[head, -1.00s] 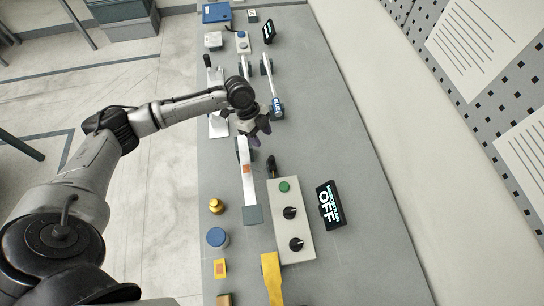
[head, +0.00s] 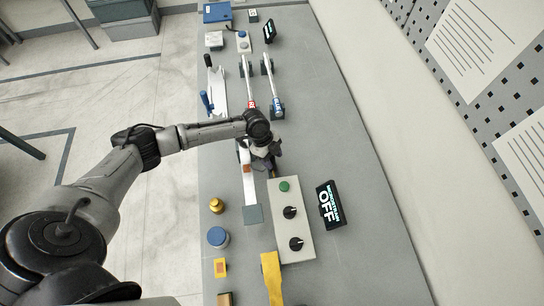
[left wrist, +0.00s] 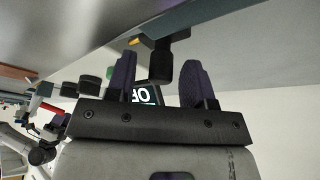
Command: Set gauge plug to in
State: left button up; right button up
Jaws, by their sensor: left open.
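The gauge plug (head: 271,174) is a small black piece at the far end of the grey control box (head: 288,254), partly hidden under my left gripper (head: 270,160) in the head view. In the left wrist view, a black plug-like piece (left wrist: 161,62) stands between the two dark fingers of my left gripper (left wrist: 158,72), with visible gaps to both. The fingers are open. I cannot tell whether the plug is seated in a socket. The black display (head: 330,205) beside the box reads OFF. My right gripper is not in view.
The box carries a green button (head: 284,186) and two black knobs. A long pale bar with a grey end (head: 253,214) lies left of it. A brass weight (head: 216,205), a blue-topped cylinder (head: 217,237) and a yellow piece (head: 271,275) are near. The bench right of the display is clear.

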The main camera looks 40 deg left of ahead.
pick_arm(q)
grip_shut()
dwell(0.4)
